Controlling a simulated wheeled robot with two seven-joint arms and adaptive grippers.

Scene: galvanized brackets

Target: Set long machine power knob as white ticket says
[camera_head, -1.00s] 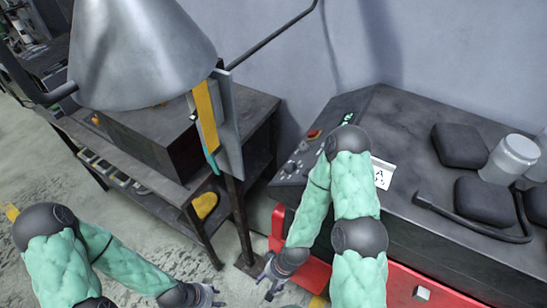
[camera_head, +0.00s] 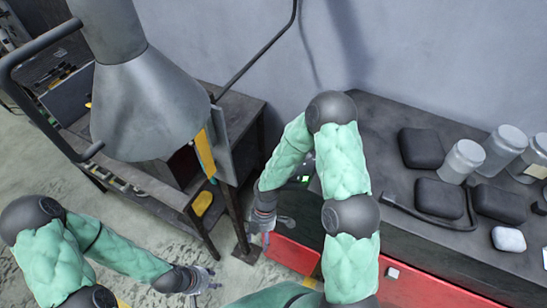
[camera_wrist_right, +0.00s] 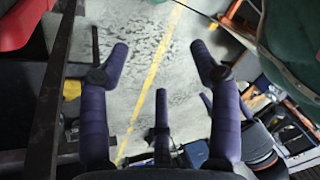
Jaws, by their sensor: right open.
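The long machine has a dark top (camera_head: 390,125) and a red front (camera_head: 425,285) in the head view. Its control panel (camera_head: 304,179) is mostly hidden behind my right arm; only a small strip with a green mark shows. The power knob and the white ticket are hidden behind that arm. My right gripper (camera_head: 264,228) is beside the machine's left front corner, apart from the panel. In the right wrist view it (camera_wrist_right: 160,60) is open and empty, with floor between its fingers. My left gripper (camera_head: 212,280) is low over the floor, empty, its small fingers apart.
Black pads (camera_head: 438,197) and metal canisters (camera_head: 462,160) stand on the machine top beside a bent black bar. A dark bench (camera_head: 237,115) and a grey metal hood (camera_head: 150,105) are at left. Floor with a yellow line (camera_wrist_right: 150,90) shows below my right gripper.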

